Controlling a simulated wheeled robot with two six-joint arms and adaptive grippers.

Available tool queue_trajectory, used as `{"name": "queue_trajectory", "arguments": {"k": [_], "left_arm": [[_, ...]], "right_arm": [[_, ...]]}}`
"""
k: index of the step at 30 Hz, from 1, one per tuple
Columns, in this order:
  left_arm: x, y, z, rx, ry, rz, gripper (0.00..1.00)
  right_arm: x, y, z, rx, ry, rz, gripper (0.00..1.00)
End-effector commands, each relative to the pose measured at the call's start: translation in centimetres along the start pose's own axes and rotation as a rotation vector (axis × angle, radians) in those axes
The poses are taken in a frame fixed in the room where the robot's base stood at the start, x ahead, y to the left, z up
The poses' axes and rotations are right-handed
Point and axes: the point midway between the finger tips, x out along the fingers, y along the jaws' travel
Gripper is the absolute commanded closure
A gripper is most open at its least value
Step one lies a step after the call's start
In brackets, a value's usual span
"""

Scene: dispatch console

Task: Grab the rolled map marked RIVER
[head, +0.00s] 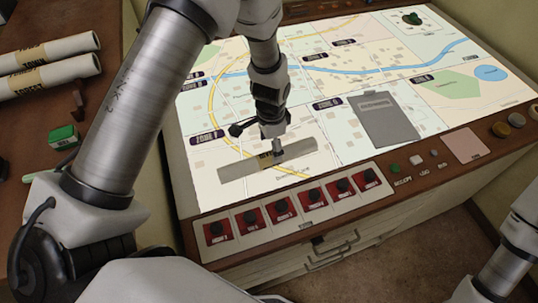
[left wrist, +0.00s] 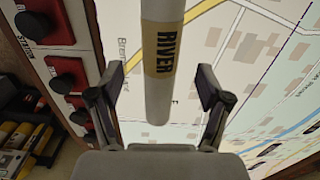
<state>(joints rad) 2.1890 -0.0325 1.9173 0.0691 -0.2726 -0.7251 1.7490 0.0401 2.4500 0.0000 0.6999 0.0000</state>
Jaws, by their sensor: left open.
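The rolled map marked RIVER (head: 237,169) is a pale tube with a tan label band, lying on the lit map table (head: 345,165). In the left wrist view the tube (left wrist: 157,100) runs between my fingers and RIVER reads on its band. My left gripper (head: 270,150) is over the tube's middle in the head view, partly hiding the band. In the left wrist view my left gripper (left wrist: 162,88) is open, one finger on each side of the tube with gaps on both sides. My right gripper is out of view; only part of that arm shows at the right edge.
Two other rolled maps, an upper one (head: 40,52) and a lower one (head: 45,76), lie on the wooden surface at left, near a green box (head: 63,134). A grey clipboard (head: 388,122) lies right of the RIVER map. Red switches (head: 280,207) line the front edge.

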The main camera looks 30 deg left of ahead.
Motion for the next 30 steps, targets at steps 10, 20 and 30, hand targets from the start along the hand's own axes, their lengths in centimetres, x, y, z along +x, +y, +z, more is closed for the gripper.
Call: {"name": "queue_trajectory", "arguments": {"k": [10,20,30], "left_arm": [[5.4,-0.2,0.6,0.0,0.001,0.0,0.22],[5.0,-0.2,0.6,0.0,0.001,0.0,0.65],[5.1,-0.2,0.6,-0.001,0.001,0.0,0.9]], "right_arm": [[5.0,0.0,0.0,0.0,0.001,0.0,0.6],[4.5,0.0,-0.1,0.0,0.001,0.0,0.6],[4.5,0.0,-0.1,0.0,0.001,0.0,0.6]]}}
